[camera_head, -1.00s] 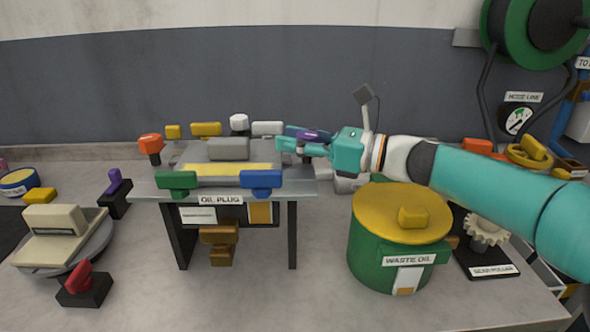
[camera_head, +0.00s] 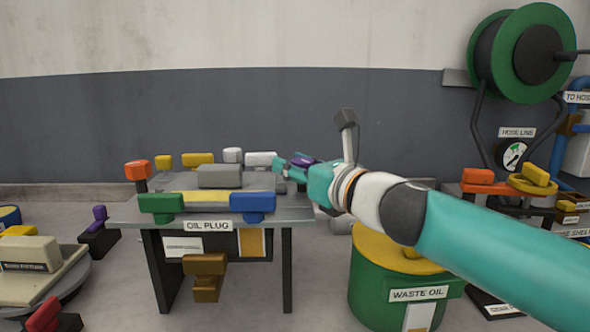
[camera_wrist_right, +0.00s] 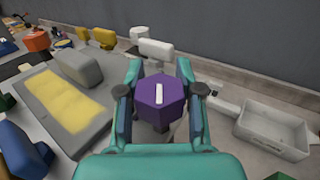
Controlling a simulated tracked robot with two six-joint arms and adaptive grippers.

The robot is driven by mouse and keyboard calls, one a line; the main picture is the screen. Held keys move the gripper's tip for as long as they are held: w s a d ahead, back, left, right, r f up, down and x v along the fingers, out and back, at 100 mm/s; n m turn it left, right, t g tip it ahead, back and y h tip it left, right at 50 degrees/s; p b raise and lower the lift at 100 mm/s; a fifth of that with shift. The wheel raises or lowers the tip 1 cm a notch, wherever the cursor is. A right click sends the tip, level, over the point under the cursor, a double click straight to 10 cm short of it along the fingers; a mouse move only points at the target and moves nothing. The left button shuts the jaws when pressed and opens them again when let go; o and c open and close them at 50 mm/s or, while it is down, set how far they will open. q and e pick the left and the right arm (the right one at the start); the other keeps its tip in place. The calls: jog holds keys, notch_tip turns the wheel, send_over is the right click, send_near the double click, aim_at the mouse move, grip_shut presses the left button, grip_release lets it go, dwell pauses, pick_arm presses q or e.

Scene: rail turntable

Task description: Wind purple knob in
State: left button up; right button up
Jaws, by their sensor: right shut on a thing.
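The purple knob (camera_wrist_right: 160,100) is a hexagonal knob with a white mark on its top, seen in the middle of the right wrist view. My right gripper (camera_wrist_right: 160,92) is shut on it, with one teal finger on each side. In the head view the purple knob (camera_head: 301,162) shows only partly, at the right back of the oil plug table (camera_head: 297,213). My right gripper (camera_head: 290,168) reaches it there from the right. The knob's lower part is hidden. My left gripper is not in view.
Green (camera_head: 161,204) and blue (camera_head: 253,203) handles stand at the table's front edge. White and yellow blocks line its back. A green waste oil drum (camera_head: 375,290) with a yellow lid stands below my right arm. A white bin (camera_wrist_right: 272,128) lies right of the knob.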

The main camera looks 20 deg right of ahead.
jog(key=o, duration=0.8)
jog(key=v, duration=1.2)
